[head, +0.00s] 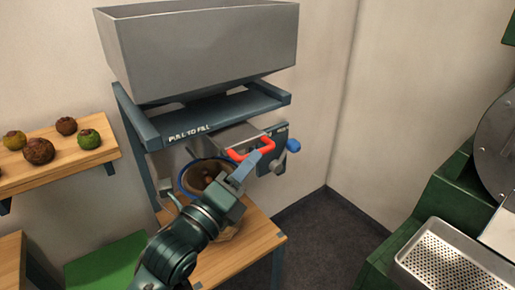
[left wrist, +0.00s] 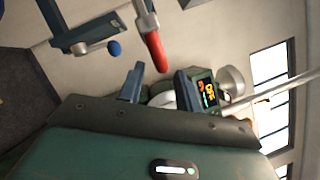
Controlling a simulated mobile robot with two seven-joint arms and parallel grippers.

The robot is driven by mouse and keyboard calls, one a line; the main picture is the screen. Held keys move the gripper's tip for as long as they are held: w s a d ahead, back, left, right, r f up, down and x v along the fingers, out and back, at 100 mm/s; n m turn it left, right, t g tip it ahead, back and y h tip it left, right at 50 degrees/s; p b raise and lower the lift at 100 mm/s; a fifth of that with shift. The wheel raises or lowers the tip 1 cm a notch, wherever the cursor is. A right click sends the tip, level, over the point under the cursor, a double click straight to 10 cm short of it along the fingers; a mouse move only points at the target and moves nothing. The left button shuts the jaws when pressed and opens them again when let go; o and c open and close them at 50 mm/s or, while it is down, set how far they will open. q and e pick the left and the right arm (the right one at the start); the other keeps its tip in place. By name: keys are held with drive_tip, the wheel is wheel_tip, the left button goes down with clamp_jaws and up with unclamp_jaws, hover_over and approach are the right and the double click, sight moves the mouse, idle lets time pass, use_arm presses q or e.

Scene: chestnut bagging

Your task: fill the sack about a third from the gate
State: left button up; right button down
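The gate's red handle (head: 252,149) sits at the front of a grey plate (head: 232,136) under the hopper (head: 205,50). My left gripper (head: 257,160) is at the handle. In the left wrist view its two fingers (left wrist: 158,78) are apart, with the red handle (left wrist: 153,48) in line with the gap and clear space on both sides. I cannot tell whether they touch it. The sack (head: 228,232) stands under the gate, its mouth in a blue ring (head: 183,181). Some brown chestnuts (head: 208,176) show inside; my arm hides much of the sack. My right gripper is not in view.
A blue knob (head: 293,146) is right of the handle. The sack stands on a wooden bench (head: 262,240). A shelf (head: 60,158) with several round fruits is at left. A green machine with a perforated tray (head: 455,262) is at right. A lit display (left wrist: 208,93) shows in the wrist view.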

use_arm(q)
drive_tip(key=shift+x, duration=2.15)
clamp_jaws()
